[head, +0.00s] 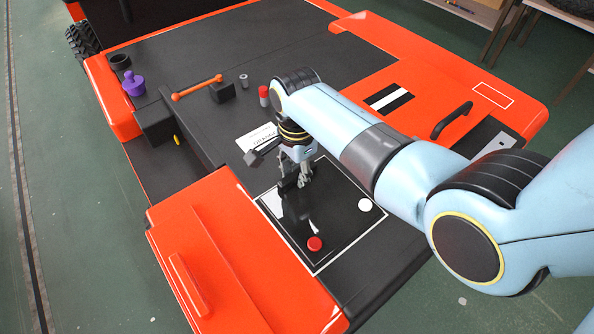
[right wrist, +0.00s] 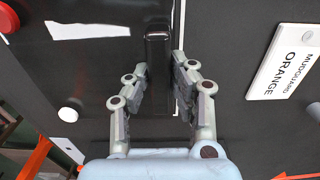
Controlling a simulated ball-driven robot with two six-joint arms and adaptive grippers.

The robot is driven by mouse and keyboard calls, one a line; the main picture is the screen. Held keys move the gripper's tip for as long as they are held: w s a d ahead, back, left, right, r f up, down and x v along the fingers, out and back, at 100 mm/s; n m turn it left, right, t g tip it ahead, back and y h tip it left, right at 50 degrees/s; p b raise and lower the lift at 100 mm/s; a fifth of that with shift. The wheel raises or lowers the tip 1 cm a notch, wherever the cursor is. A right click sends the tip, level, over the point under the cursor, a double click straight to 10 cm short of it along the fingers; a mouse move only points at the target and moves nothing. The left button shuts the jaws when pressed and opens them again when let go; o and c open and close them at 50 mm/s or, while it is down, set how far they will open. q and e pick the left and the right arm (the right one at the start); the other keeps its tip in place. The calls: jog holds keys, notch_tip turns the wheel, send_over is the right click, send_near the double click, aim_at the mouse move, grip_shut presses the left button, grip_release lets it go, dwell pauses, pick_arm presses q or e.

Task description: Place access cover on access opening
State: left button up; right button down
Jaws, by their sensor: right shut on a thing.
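My right gripper (head: 297,184) is over the upper left part of a black square panel area with a white outline (head: 318,271). In the right wrist view its two fingers (right wrist: 160,72) are closed on either side of a dark upright bar (right wrist: 158,30). This bar looks like the grip of the black access cover, but the cover's edges blend into the dark surface. A red knob (head: 315,243) and a white knob (head: 365,205) stand inside the outline. I cannot tell whether the cover is raised or touching the surface. My left gripper is not in view.
A white label reading MUDGUARD ORANGE (right wrist: 283,62) lies beside the outline. Beyond are a red-topped cylinder (head: 264,96), an orange bar (head: 197,88) and a purple knobbed part (head: 133,84). An orange panel (head: 215,260) is at front left, and a black handle (head: 452,120) at right.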

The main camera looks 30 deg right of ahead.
jog(key=c, duration=1.1)
grip_release()
jog(key=shift+c, duration=0.2)
notch_tip(320, 180, up, 12)
jog(key=p, duration=0.1)
